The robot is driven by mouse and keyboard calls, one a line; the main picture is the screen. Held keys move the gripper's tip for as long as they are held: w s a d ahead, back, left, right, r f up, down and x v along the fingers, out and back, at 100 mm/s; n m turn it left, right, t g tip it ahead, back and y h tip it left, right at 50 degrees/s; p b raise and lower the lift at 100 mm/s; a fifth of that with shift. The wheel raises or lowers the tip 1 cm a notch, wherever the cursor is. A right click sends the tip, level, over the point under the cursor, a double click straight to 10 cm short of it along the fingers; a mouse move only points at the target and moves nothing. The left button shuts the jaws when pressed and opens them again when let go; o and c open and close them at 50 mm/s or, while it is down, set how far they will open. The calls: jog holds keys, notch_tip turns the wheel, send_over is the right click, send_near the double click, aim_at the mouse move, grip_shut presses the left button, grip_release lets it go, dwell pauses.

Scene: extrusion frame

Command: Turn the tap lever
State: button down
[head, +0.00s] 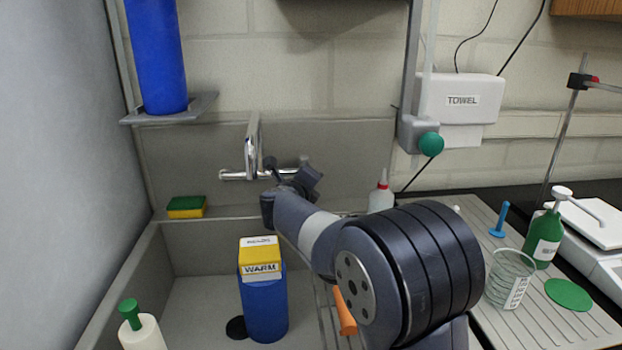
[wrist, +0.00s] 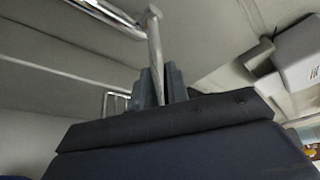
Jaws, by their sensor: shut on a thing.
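The chrome tap (head: 253,140) is fixed to the back wall above the sink, with its spout rising from a horizontal bar. In the wrist view the tap's chrome bar (wrist: 105,14) runs along the top left. The slim tap lever (wrist: 155,45) comes down from it between the dark fingers of my gripper (wrist: 161,86). My gripper is shut on the lever. In the head view my gripper (head: 272,166) is at the tap's bar, right of the spout. My wrist and arm hide part of the bar and most of the lever there.
A yellow-green sponge (head: 187,207) lies on the back ledge. A blue cylinder (head: 158,60) is on a shelf upper left.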

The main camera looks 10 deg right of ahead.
dwell(0.3)
jog(key=c, duration=1.4)
grip_release()
jog(key=shift+o, duration=0.2)
jog(key=shift+r, duration=0.1)
notch_tip(320, 180, up, 10)
jog(key=p, duration=0.3)
jog(key=shift+c, duration=0.4)
